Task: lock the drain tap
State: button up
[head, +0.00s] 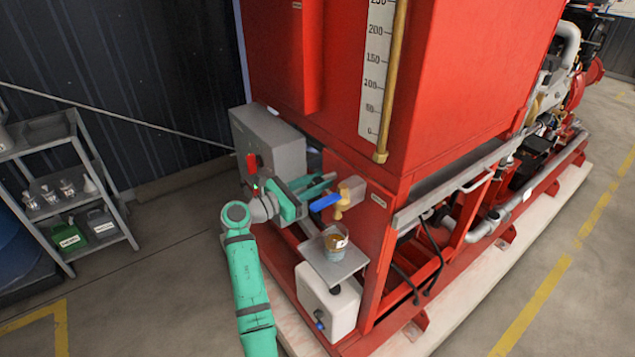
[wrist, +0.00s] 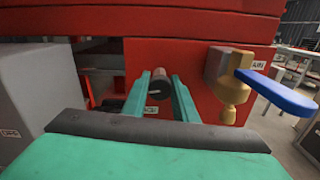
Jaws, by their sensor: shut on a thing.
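The drain tap is a brass valve (head: 350,194) on the red frame, with a blue lever (head: 325,202) that points toward the left in the head view. In the wrist view the brass body (wrist: 229,88) stands right of my fingers, and its blue lever (wrist: 275,91) sticks out to the right. My gripper (head: 320,185) is just left of the tap, apart from its body. It is shut on a small dark cylinder (wrist: 158,83), seen between the fingertips in the wrist view. I cannot tell what the cylinder is, and I cannot make it out in the head view.
A cup of brownish liquid (head: 336,245) stands on a small metal shelf (head: 345,268) below the tap. A white tank (head: 328,302) is under it. A grey control box (head: 270,138) with a red handle is left of the tap. A shelf unit (head: 65,195) stands farther left.

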jog(key=shift+d+m, duration=0.15)
jog(key=shift+m, duration=0.25)
jog(key=m, duration=1.4)
jog(key=shift+s+f, duration=0.1)
jog(key=m, duration=0.4)
jog(key=shift+f+m, duration=0.1)
jog(key=shift+m, duration=0.3)
jog(key=o, duration=1)
jog(key=shift+o, duration=0.2)
